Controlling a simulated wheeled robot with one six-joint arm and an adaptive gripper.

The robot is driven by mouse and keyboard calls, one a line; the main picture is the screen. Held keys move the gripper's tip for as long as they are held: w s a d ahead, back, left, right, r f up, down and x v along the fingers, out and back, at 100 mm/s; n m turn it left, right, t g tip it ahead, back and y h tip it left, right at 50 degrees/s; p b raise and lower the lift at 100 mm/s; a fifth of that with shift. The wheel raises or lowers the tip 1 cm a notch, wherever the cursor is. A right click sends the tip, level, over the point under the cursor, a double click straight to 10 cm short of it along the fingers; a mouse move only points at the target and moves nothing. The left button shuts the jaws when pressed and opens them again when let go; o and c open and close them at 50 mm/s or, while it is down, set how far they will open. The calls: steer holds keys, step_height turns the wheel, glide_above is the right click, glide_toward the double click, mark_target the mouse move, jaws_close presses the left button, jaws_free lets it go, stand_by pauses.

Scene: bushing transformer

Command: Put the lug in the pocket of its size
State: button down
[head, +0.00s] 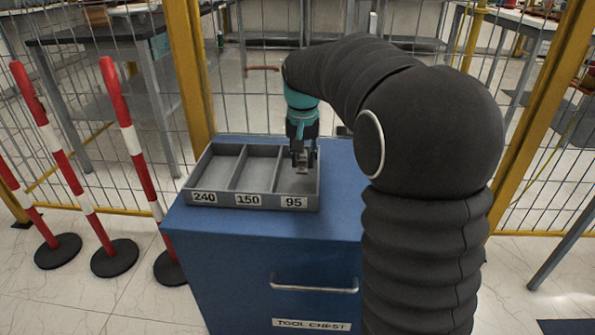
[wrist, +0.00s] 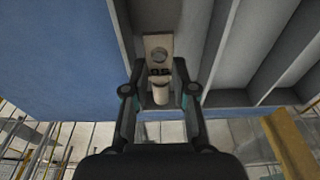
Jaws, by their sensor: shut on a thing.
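The lug (wrist: 157,45) is a pale metal piece with a round hole at its flat end and a short barrel. Its dark stamped marking is too blurred to read surely. My gripper (wrist: 158,70) is shut on the lug, with a finger on each side; in the head view my gripper (head: 302,163) points down over the pocket labelled 95. The grey tray (head: 255,187) has three pockets labelled 240 (head: 204,198), 150 (head: 248,200) and 95 (head: 293,202), left to right. The pockets look empty. I cannot tell whether the lug touches the pocket floor.
The tray sits on a blue tool chest (head: 240,221) with a drawer handle (head: 314,287). Bare chest top lies in front of the tray. A wire fence with yellow posts (head: 190,70) stands behind, and red-white posts (head: 131,140) stand at the left.

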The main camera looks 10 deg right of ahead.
mark_target(298, 181)
steer(key=shift+w+a+f, duration=0.4)
steer(key=shift+w+a, duration=0.05)
steer(key=shift+w, duration=0.15)
steer(key=shift+f, duration=2.05)
steer(key=shift+f, duration=0.15)
steer(key=c, duration=0.9)
jaws_free()
steer(key=shift+c, duration=0.2)
steer(key=r, duration=0.3)
steer(key=s+r, duration=0.1)
steer(key=r, duration=0.7)
steer(key=shift+s+a+p, duration=0.2)
steer(key=shift+a+p, duration=0.05)
steer(key=shift+p, duration=0.15)
steer(key=shift+s+r, duration=0.25)
steer(key=shift+r, duration=0.4)
